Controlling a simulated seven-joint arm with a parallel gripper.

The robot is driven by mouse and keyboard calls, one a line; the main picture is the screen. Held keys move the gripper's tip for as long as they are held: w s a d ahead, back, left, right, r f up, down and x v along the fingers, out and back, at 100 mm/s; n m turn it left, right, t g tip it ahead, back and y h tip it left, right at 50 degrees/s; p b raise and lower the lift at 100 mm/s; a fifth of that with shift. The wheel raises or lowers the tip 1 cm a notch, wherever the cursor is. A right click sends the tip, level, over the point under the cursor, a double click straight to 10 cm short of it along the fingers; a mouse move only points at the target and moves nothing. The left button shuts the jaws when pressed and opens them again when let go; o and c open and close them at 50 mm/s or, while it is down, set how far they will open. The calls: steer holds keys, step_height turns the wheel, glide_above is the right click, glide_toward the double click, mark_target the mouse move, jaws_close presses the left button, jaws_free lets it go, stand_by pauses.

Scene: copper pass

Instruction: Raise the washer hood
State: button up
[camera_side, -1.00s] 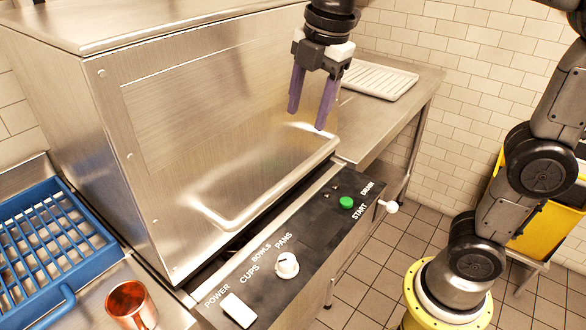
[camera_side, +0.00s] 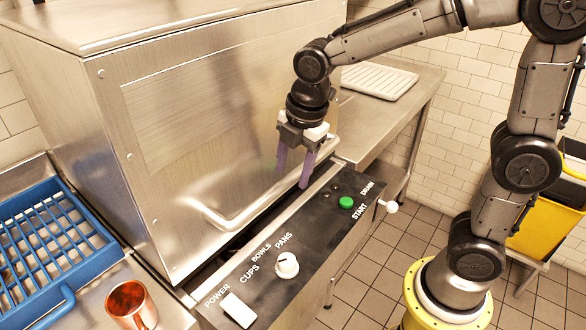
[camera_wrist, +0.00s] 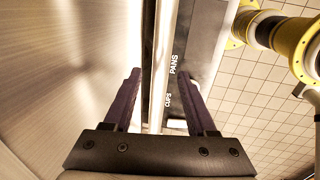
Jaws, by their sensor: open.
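The washer hood (camera_side: 200,120) is a large brushed-steel box, down over the machine, with a bar handle (camera_side: 237,222) along its lower front. My gripper (camera_side: 293,178) points down near the right part of the handle, its two purple fingers apart and empty. In the side view the fingers appear to be on either side of the handle bar, though contact cannot be told. In the wrist view the fingers (camera_wrist: 160,78) show with a steel bar or edge (camera_wrist: 161,60) running between them, the hood front to the left and the panel to the right.
The black control panel (camera_side: 318,222) with a dial (camera_side: 287,265), green button (camera_side: 346,202) and switch (camera_side: 238,309) lies below the handle. A blue rack (camera_side: 45,240) and copper mug (camera_side: 130,304) stand at left. A white tray (camera_side: 380,82) rests on the right counter. A yellow bin (camera_side: 543,226) stands far right.

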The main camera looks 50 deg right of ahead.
steer(key=shift+f, duration=0.2)
jaws_close()
stand_by(1.4)
